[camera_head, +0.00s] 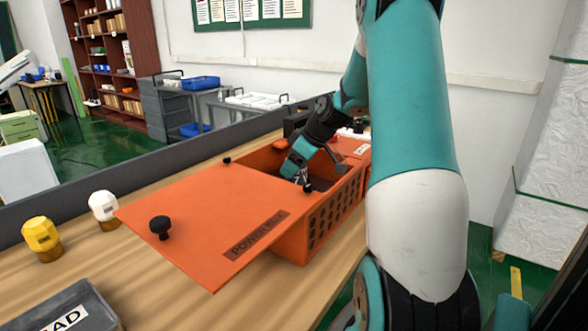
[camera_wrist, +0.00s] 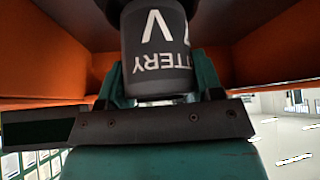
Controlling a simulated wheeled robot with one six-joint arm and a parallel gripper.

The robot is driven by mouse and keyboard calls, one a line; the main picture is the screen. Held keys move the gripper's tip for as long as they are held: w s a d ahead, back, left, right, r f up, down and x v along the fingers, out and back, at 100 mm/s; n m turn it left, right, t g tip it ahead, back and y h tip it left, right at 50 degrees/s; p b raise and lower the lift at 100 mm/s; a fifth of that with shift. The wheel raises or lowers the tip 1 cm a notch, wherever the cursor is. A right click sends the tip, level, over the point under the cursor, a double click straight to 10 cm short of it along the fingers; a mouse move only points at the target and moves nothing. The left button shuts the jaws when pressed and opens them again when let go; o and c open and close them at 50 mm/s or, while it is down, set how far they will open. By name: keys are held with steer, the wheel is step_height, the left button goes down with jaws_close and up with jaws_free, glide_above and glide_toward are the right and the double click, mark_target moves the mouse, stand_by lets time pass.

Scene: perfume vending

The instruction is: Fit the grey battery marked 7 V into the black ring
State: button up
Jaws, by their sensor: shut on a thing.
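The dark grey battery (camera_wrist: 158,50) is between the two teal fingers of my gripper (camera_wrist: 161,82) in the wrist view. Its printed letters "TTERY" and a "V" appear upside down; the digit is cut off or hidden. A black part, perhaps the black ring (camera_wrist: 113,12), shows at the top edge by the battery's far end. I cannot tell whether the battery is inside it or only near it. In the head view my gripper (camera_head: 303,178) reaches down into the open orange box (camera_head: 290,240); the battery and ring cannot be made out there.
The box's orange lid (camera_head: 205,215) with a black knob (camera_head: 160,226) sits slid to the left. A yellow-capped piece (camera_head: 42,238) and a white-capped piece (camera_head: 104,208) stand on the wooden table (camera_head: 150,290). A dark grey case (camera_head: 62,312) lies at the front left. Box walls surround my gripper.

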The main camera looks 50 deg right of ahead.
steer(key=shift+f, duration=0.6)
steer(key=o, duration=1.2)
steer(key=shift+c, duration=0.2)
